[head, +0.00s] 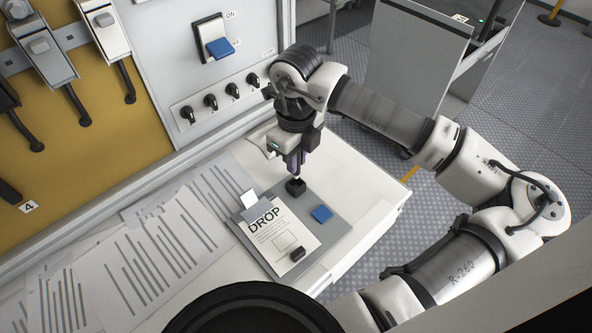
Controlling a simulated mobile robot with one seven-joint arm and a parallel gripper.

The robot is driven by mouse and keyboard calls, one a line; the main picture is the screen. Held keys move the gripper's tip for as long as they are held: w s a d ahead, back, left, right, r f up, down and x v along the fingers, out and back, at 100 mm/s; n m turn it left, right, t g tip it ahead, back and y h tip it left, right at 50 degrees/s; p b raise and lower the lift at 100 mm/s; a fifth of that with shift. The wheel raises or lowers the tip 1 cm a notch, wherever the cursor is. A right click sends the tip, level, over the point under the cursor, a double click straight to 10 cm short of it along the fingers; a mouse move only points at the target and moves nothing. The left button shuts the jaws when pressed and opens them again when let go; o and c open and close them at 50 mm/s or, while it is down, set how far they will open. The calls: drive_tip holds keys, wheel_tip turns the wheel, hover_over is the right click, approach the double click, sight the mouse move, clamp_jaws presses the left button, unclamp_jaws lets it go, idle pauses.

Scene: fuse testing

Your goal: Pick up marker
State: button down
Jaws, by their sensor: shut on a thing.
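My gripper (295,168) points down over the upper part of a grey clipboard (340,228). Its fingers are shut on a dark, narrow thing, which I take to be the marker. A black block-like end (296,187) shows just below the fingertips. The fingers hide most of the marker, and I cannot tell whether its lower end touches the clipboard or hangs just above it.
The clipboard holds a sheet (283,238) reading DROP, with a small black block (297,255) on it and a blue square (322,214) beside it. Striped papers (160,245) cover the left. A switch panel (205,75) stands behind. The white table's right end (375,190) is clear.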

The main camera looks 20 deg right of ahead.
wheel_tip(320, 180, up, 15)
drive_tip(key=b, duration=0.2)
drive_tip(key=shift+f, duration=0.15)
drive_tip(key=shift+f, duration=0.1)
idle(0.4)
